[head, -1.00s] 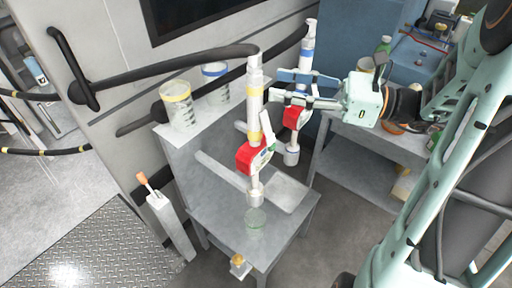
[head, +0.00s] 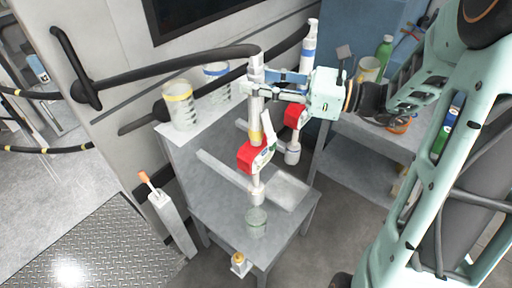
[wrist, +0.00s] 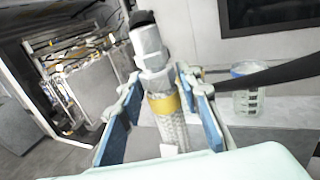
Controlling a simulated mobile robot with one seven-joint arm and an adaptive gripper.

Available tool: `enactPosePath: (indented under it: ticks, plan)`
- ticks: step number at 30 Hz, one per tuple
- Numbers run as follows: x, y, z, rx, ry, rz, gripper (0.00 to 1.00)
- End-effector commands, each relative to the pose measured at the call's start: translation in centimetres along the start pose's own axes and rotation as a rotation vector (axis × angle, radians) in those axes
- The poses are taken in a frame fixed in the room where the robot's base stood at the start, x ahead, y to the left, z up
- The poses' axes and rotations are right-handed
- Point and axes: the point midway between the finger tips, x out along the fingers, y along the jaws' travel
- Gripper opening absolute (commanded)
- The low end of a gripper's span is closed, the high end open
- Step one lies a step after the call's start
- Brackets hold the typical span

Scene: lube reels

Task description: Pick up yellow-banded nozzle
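The second, blue-banded nozzle (head: 306,58) hangs behind, partly hidden by my gripper.
A yellow-banded jug (head: 180,112) and a blue-banded jug (head: 216,86) stand on the ledge to the left. A black hose arm (head: 170,72) crosses beside my gripper. A shelf with bottles is at right.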

Motion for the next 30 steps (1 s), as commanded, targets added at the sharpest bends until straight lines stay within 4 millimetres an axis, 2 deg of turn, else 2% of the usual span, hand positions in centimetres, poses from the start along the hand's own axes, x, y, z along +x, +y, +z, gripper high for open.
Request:
enactPosePath:
  ticks: [1, 8, 23, 26, 30]
  plan:
    - [0.0, 0.0, 0.0, 0.0, 0.0, 0.0, 0.24]
    - [0.0, 0.0, 0.0, 0.0, 0.0, 0.0, 0.0]
    - [0.0, 0.0, 0.2, -0.002, -0.003, 0.0, 0.0]
    - [0.0, 0.0, 0.7, -0.003, -0.003, 0.0, 0.0]
    - [0.0, 0.0, 2.7, -0.007, -0.003, 0.001, 0.0]
